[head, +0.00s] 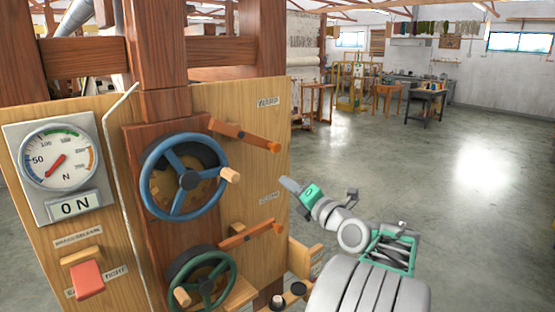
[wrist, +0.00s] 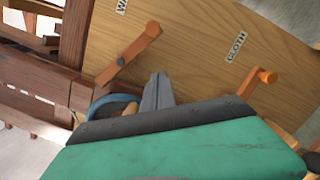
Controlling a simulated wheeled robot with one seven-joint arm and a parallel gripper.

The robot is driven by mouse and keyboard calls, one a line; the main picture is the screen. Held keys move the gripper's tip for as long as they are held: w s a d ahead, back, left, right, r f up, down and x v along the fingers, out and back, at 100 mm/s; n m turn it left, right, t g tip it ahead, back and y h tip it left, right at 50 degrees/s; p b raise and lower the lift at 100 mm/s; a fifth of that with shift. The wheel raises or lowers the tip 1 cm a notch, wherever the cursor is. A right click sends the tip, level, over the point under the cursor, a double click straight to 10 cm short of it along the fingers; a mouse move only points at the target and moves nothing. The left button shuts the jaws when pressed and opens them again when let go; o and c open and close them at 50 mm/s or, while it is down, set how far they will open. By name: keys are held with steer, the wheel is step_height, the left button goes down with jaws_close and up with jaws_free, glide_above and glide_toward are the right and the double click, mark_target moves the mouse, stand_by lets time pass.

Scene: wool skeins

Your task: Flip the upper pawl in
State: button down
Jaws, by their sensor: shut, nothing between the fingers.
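The upper pawl (head: 243,134) is an orange-brown lever beside the blue handwheel (head: 152,195), under the WARP label. It slopes down to the right and ends in a peg. Whether its left end touches the ratchet behind the wheel cannot be told. In the wrist view the upper pawl (wrist: 130,54) lies just left of and beyond my fingertips. My gripper (head: 289,185) is shut and empty, below and right of the pawl's peg, apart from it in the head view. My closed fingers also show in the wrist view (wrist: 157,90).
A similar lower pawl (head: 248,234) sits beside the green handwheel (head: 232,276). A gauge (head: 58,150) above an ON sign and a red brake-release lever (head: 87,279) are at left. Open floor (head: 450,200) lies to the right.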

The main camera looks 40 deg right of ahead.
steer(key=p, duration=0.7)
glide_toward(260, 142)
steer(key=w+d+f, duration=0.1)
steer(key=w+f, duration=0.2)
steer(key=shift+w+d, duration=0.3)
steer(key=shift+d, duration=0.05)
